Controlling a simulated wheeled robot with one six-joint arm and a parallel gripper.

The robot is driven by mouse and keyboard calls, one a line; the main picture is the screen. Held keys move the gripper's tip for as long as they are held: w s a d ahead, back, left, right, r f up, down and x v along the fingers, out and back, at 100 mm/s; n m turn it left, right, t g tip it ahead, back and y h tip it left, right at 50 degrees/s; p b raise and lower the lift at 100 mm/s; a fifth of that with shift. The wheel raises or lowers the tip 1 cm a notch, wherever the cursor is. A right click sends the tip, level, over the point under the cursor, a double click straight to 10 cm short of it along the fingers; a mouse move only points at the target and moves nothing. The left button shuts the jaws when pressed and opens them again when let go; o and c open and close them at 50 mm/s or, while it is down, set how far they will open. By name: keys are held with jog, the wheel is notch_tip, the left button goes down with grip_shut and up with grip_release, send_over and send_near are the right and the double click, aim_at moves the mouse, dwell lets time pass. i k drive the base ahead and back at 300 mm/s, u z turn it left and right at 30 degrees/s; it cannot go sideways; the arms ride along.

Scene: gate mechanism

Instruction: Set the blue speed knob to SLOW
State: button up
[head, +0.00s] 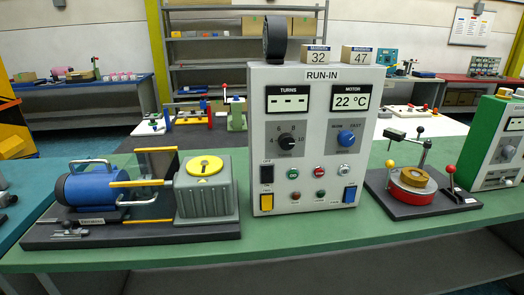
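The blue speed knob (346,138) is on the right half of the light grey RUN-IN panel (324,75), below the motor display reading 22 °C. Small lettering stands at the upper left and upper right of the knob; it is too small to read surely, though the right word looks like FAST. I cannot tell which way the knob's pointer faces. Nothing covers the knob. My gripper is not in view.
A black turns dial (286,139) sits left of the knob, with buttons and switches below. A blue motor (92,190) and grey gearbox (206,190) stand left on the green bench (300,237). A red turntable fixture (411,190) stands right. The bench's front strip is clear.

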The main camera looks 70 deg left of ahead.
aim_at(346, 139)
jog(key=u, duration=1.9)
